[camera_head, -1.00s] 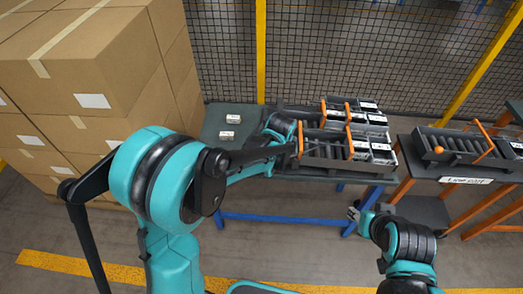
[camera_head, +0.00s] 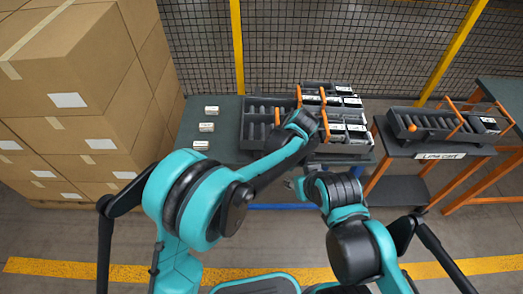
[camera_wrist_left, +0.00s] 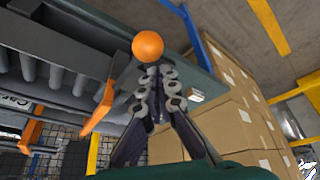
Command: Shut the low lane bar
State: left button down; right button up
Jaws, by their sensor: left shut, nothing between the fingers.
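The roller rack (camera_head: 256,128) stands on the table, its lanes crossed by orange bars. One orange bar (camera_head: 323,97) is beside white-labelled dark boxes; another orange piece (camera_head: 277,117) shows further left. My left gripper (camera_head: 318,128) is over the rack's near side, partly hidden by its own wrist. In the left wrist view its fingers (camera_wrist_left: 160,92) are together and empty, just below an orange ball knob (camera_wrist_left: 148,45); I cannot tell whether they touch. A flat orange bar end (camera_wrist_left: 99,107) is beside them. My right gripper (camera_head: 290,184) is low before the table; its fingers are too small to judge.
Small white boxes (camera_head: 207,127) lie on the table's left. Stacked cartons (camera_head: 75,95) rise on the left. A line cart (camera_head: 410,147) with rollers, an orange bar (camera_head: 461,118) and an orange knob (camera_head: 412,128) stands at right. Mesh fence (camera_head: 330,40) closes the back.

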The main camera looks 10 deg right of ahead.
pick_arm(q)
jog(key=shift+s+d, duration=0.25)
jog(key=shift+d, duration=0.2)
jog(key=shift+d, duration=0.1)
dwell(0.4)
